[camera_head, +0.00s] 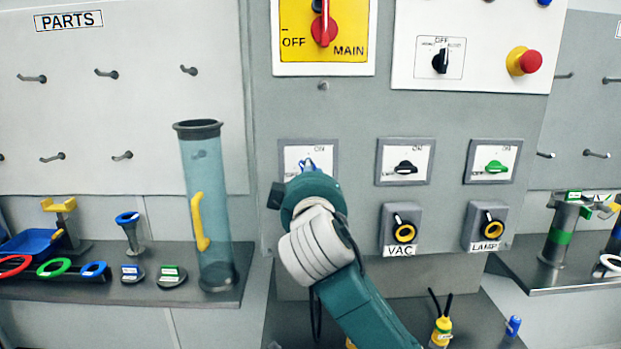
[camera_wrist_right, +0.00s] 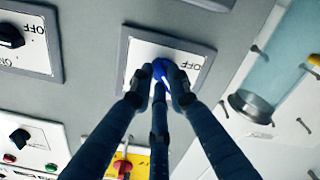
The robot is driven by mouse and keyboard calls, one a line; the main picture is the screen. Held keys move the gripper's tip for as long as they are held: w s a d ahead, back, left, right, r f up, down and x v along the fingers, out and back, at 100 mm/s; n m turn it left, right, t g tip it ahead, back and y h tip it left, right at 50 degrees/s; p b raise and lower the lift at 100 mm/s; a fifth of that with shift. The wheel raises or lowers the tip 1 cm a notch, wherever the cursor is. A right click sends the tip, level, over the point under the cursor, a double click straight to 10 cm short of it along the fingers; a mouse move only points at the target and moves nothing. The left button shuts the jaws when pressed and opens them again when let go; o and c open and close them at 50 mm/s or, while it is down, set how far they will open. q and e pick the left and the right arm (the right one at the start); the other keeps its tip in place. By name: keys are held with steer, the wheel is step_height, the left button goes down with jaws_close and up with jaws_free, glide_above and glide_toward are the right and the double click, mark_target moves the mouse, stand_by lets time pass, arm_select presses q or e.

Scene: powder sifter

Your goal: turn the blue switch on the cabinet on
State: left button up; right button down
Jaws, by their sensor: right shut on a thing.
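The blue switch (camera_wrist_right: 159,69) sits on a white plate (camera_wrist_right: 139,53) with a grey frame on the cabinet front. In the wrist view, my right gripper (camera_wrist_right: 161,82) has its dark fingers closed around the switch knob. An OFF mark shows on the plate beside it in that upside-down view. In the head view, only a little of the blue switch (camera_head: 308,164) shows above my right wrist, which hides the rest. The knob's exact angle is hard to read. My left gripper is not in view.
Right of it on the cabinet (camera_head: 355,115) are a black switch (camera_head: 405,167) and a green switch (camera_head: 497,166), with VAC (camera_head: 404,232) and LAMP (camera_head: 490,231) knobs below. A tall clear tube (camera_head: 213,215) stands on the left shelf. The yellow MAIN panel (camera_head: 350,58) is above.

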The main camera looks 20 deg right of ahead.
steer(key=shift+f+m+b, duration=0.15)
steer(key=shift+m+b, duration=0.05)
steer(key=shift+m, duration=1.9)
steer(key=shift+f+m+b, duration=0.1)
steer(key=shift+m+b, duration=0.1)
steer(key=shift+m, duration=1.9)
steer(key=c, duration=1.7)
jaws_free()
steer(key=shift+o, duration=0.2)
steer(key=shift+r, duration=0.1)
step_height(320, 180, up, 10)
